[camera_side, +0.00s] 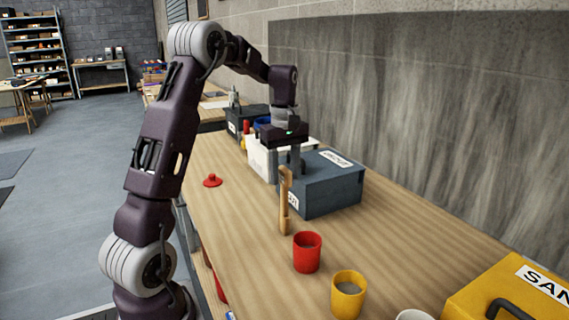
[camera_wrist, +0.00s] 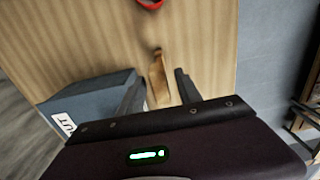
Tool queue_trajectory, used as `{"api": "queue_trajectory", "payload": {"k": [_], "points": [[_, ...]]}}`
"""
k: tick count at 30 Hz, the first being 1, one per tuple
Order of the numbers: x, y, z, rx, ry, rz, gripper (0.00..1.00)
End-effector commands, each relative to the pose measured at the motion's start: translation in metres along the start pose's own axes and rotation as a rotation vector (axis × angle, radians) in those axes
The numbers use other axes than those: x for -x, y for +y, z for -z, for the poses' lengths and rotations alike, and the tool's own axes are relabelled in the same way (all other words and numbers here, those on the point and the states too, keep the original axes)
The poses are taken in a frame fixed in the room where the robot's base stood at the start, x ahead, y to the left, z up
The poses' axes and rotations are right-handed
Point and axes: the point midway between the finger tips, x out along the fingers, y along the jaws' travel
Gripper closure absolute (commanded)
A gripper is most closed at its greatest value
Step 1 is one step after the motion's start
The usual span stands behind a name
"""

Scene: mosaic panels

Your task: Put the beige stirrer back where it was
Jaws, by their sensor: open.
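The beige stirrer (camera_side: 285,205) is upright in the side view, its lower end at the wooden table just behind the red cup (camera_side: 307,252). My gripper (camera_side: 284,178) points down at its upper end, with the jaws apart. In the wrist view the stirrer (camera_wrist: 158,80) shows between the two open fingers of my gripper (camera_wrist: 160,75), with a gap on each side. Whether a finger touches it, I cannot tell. The rim of the red cup (camera_wrist: 150,3) is at the top edge of the wrist view.
A blue-grey labelled box (camera_side: 330,190) stands close right of my gripper, with a white container (camera_side: 258,158) behind. A yellow cup (camera_side: 348,294) and a yellow box (camera_side: 510,290) are at the front right. A red lidded knob (camera_side: 212,181) lies left; table around it is clear.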

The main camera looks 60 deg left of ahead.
Motion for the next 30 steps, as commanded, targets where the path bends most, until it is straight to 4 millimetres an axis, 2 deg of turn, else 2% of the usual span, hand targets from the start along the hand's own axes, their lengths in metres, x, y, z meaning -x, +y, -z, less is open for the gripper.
{"api": "queue_trajectory", "payload": {"k": [12, 16, 18, 20, 23, 24, 26, 27, 30], "points": [[0.096, 0.001, 0.0, -0.001, 0.004, -0.004, 0.59], [0.113, 0.001, 0.0, -0.001, 0.003, -0.003, 0.59], [0.12, -0.001, -0.006, -0.024, 0.004, -0.01, 0.59], [0.13, -0.005, -0.025, -0.098, 0.013, -0.036, 0.59], [0.147, -0.028, -0.086, -0.354, 0.048, -0.114, 0.59], [0.15, -0.044, -0.115, -0.491, 0.073, -0.151, 0.59], [0.149, -0.073, -0.158, -0.706, 0.118, -0.207, 0.59], [0.143, -0.095, -0.182, -0.847, 0.152, -0.243, 0.59], [0.118, -0.149, -0.228, -1.172, 0.249, -0.318, 0.59]]}}
